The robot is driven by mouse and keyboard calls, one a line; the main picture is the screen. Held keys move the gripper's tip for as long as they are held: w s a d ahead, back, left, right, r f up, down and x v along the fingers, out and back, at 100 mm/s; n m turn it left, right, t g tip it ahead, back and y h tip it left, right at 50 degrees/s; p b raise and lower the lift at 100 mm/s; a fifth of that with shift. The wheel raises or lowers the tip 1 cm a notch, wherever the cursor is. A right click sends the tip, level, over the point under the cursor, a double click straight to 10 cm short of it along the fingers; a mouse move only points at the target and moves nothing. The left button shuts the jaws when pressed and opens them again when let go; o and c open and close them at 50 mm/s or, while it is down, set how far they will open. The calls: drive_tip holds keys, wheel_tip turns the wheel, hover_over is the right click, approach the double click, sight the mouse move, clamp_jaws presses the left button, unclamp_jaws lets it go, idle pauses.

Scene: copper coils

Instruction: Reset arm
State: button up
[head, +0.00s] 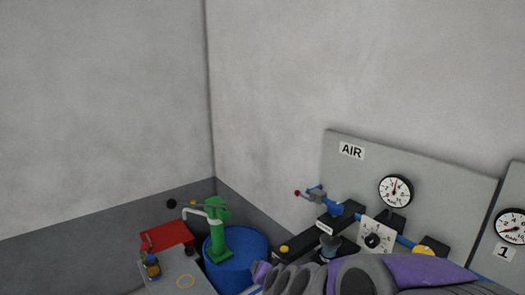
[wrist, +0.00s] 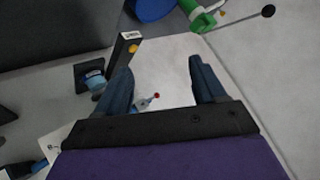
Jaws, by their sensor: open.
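My arm, grey and purple (head: 430,272), lies across the bottom right of the head view, in front of the AIR panel (head: 345,180). My gripper (wrist: 160,68) shows in the wrist view with its two dark blue fingers spread apart. Nothing is held between them. A small blue valve with a red tip (wrist: 146,102) is seen through the gap, behind the fingers. I cannot make out the gripper's fingers clearly in the head view.
A blue drum (head: 238,262) with a green pump (head: 217,235) stands in the corner. A red box (head: 167,237) and a grey table (head: 175,272) are left of it. Gauges (head: 396,191) and black blocks (head: 300,246) line the right wall. The upper space is clear.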

drive_tip(key=s+d+f+n+g+b, duration=0.1)
drive_tip(key=s+d+g, duration=0.3)
drive_tip(key=s, duration=0.8)
drive_tip(key=s+d+f+n+g+h+b, duration=0.1)
drive_tip(key=s+d+g, duration=0.3)
drive_tip(key=s, duration=0.9)
drive_tip(key=s+d+f+n+g+h+b, duration=0.1)
drive_tip(key=s+d+g, duration=0.3)
drive_tip(key=s, duration=0.8)
drive_tip(key=shift+s+d+n, duration=0.25)
drive_tip(key=shift+s+n, duration=0.1)
drive_tip(key=shift+n, duration=0.05)
drive_tip(key=shift+f, duration=0.1)
